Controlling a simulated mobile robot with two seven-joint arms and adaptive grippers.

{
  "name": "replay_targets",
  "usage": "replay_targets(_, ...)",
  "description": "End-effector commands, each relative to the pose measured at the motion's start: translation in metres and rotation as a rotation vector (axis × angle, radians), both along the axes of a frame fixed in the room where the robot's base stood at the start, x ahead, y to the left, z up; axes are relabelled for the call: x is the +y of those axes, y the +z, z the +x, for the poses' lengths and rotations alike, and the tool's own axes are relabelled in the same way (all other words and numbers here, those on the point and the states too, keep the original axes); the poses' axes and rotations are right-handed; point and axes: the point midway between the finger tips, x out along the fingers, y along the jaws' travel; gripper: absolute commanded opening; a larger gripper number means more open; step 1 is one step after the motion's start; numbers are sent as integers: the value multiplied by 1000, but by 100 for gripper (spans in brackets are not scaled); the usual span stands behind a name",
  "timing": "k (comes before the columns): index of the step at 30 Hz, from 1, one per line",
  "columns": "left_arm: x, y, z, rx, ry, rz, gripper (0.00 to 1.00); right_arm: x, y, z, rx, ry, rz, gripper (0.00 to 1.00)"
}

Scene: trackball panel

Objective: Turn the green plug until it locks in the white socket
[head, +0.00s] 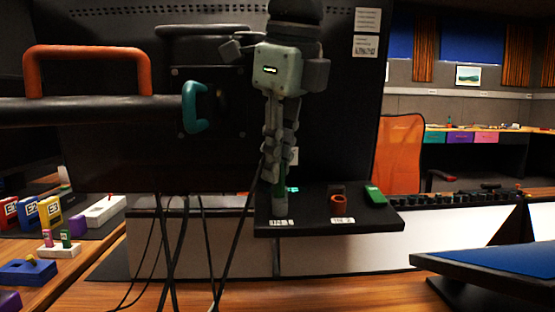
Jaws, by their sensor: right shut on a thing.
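My right gripper (279,182) comes down from the top middle and points at the black shelf. It is shut on a narrow upright green piece, which I take to be the green plug (279,200). The plug's lower end is at the shelf, above the left label. I cannot make out a white socket around its foot, nor whether the plug is seated or locked. A small teal patch shows just right of the fingertips. My left gripper is not in view.
The black shelf (387,226) also bears an orange-brown ring-like piece (338,199) and a green block (375,195). Dark cables hang left of the gripper. Orange (86,52) and teal (190,107) handles stand at upper left. A blue-topped surface (500,268) is at lower right.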

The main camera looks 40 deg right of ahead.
Motion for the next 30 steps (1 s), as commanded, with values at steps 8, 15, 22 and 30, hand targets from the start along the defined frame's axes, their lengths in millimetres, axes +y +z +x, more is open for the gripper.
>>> replay_targets(8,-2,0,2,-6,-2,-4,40,0,-1,0,1,-6,0,0)
replay_targets(15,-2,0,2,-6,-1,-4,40,0,-1,0,1,-6,0,37)
replay_targets(22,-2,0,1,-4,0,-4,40,0,0,0,0,-6,0,38)
replay_targets(30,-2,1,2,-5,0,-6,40,1,19,-5,-4,-7,0,38)
